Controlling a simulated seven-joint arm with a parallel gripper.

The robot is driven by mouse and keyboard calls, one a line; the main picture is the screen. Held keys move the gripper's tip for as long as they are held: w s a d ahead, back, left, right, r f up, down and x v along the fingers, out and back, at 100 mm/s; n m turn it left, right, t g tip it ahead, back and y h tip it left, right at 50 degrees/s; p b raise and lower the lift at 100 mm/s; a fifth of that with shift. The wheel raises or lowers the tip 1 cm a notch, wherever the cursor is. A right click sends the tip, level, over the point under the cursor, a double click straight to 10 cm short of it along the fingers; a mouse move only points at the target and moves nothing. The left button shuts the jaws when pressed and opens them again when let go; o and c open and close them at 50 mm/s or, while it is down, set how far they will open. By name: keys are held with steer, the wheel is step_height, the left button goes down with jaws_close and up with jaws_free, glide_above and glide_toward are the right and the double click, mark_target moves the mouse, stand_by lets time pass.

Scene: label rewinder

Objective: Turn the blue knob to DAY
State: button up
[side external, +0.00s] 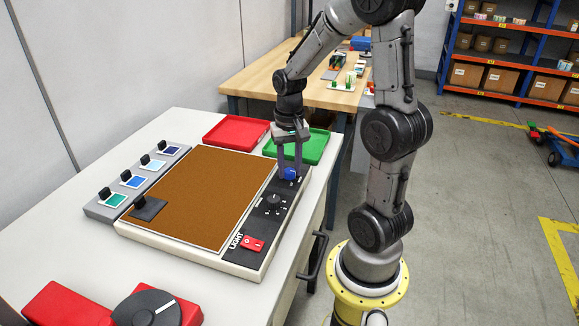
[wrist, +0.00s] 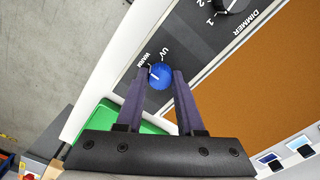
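The blue knob (wrist: 160,76) sits on the dark control panel of the light table, and it also shows in the side external view (side external: 290,173). A white pointer line on it points left in the wrist view, close to the WARM label (wrist: 148,62). The UV label (wrist: 166,53) is beside it; I cannot see a DAY label. My gripper (wrist: 160,72) is down at the knob, one finger on each side, and also shows in the side external view (side external: 290,174). The fingers are apart with the knob between them; whether they press on it is unclear.
A black DIMMER knob (side external: 273,202) and a red LIGHT switch (side external: 252,243) share the panel. A green tray (side external: 312,148) and a red tray (side external: 236,131) lie behind. The brown work surface (side external: 195,190) holds one dark block (side external: 148,209).

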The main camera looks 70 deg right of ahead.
jaws_close()
steer(key=shift+n, duration=0.3)
steer(key=n, duration=0.5)
steer(key=shift+n, duration=0.3)
steer(key=n, duration=0.5)
steer(key=shift+r+n, duration=0.1)
steer(key=shift+n, duration=0.2)
steer(key=o, duration=0.8)
jaws_free()
steer(key=shift+c, duration=0.2)
